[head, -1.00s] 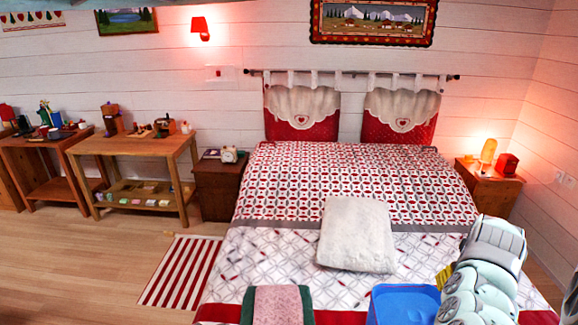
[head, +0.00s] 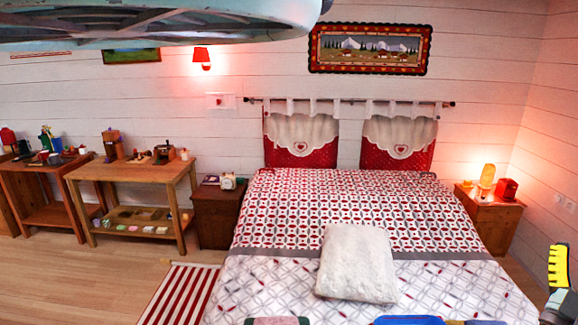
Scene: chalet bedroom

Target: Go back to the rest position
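A large pale link of my arm crosses the top left of the head view, close to the camera. A yellow notched piece with dark and grey parts below it shows at the right edge; it may belong to my gripper (head: 558,270). Its fingertips cannot be made out, so I cannot tell whether it is open or shut or holds anything.
A blue container (head: 408,320) shows at the bottom edge. Nightstands flank the bed (head: 217,215) (head: 490,220). A wooden table (head: 135,173) and striped rug (head: 180,295) are at left.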

